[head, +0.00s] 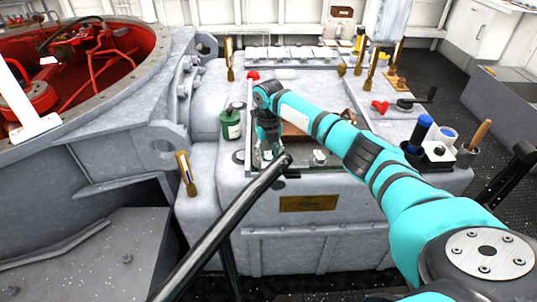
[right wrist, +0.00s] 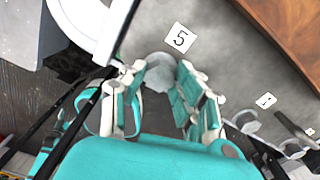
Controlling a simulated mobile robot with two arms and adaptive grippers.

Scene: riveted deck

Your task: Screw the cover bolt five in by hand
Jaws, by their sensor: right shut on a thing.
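Cover bolt five (right wrist: 160,72) shows in the right wrist view as a pale grey rounded head beside a white label marked 5 (right wrist: 180,38). My right gripper (right wrist: 160,82) is shut on the bolt, with one finger on each side of its head. The lower part of the bolt is hidden in both views. My left gripper is not in view.
Another bolt (right wrist: 246,121) sits near a label marked 1. A brown panel (head: 295,129) lies beyond my gripper. A green canister (head: 230,124) stands left of it. A dark rail (head: 222,228) crosses in front. A red-lined round opening (head: 70,60) is at the far left.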

